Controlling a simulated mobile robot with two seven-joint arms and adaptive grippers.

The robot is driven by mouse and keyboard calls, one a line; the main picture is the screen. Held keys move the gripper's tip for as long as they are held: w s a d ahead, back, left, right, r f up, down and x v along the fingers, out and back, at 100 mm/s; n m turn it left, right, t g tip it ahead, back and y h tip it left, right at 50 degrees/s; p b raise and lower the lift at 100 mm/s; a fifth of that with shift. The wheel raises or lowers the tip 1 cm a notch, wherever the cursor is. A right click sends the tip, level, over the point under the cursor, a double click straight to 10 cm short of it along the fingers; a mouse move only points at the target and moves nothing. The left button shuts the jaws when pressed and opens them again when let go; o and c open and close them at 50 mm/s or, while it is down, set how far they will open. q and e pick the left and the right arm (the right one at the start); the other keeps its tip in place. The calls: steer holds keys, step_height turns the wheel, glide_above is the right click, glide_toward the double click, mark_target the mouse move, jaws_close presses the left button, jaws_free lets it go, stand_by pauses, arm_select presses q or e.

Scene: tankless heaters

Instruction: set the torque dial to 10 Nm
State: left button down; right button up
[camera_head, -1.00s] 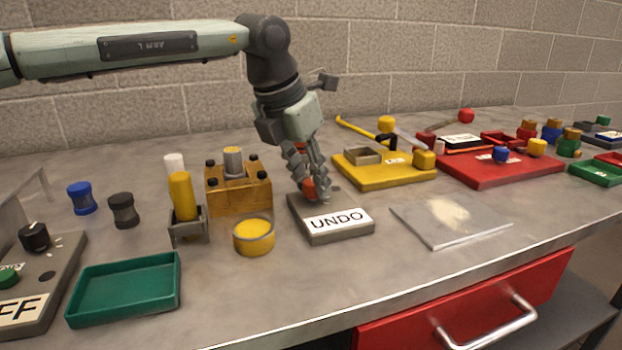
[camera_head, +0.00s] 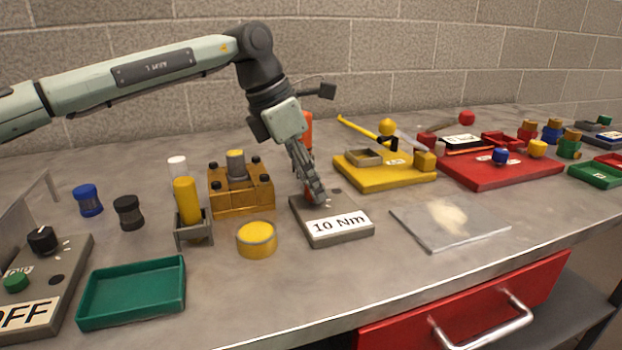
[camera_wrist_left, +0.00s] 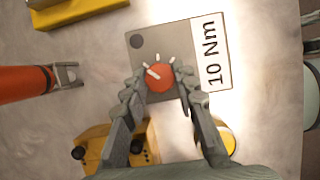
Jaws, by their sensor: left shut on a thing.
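The torque dial is a round orange-red knob (camera_wrist_left: 160,78) on a flat grey box (camera_head: 325,237) that stands on the bench. White tick marks fan out around one side of the knob. The box's white label reads "10 Nm" (camera_head: 338,223), and the same reading shows in the left wrist view (camera_wrist_left: 212,52). My left gripper (camera_head: 315,192) reaches down onto the box, shut on the dial. In the left wrist view its fingers lie on both sides of the knob. In the head view the fingers mostly hide the knob.
An orange upright thing (camera_head: 308,132) stands close behind my left gripper. A brass block (camera_head: 240,196) and a yellow round tin (camera_head: 256,240) are to the left. A yellow board (camera_head: 385,175) and a clear flat sheet (camera_head: 450,222) lie to the right.

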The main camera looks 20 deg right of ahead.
arm_select(q)
steer(key=c, duration=1.2)
jaws_free()
steer(key=v, duration=1.2)
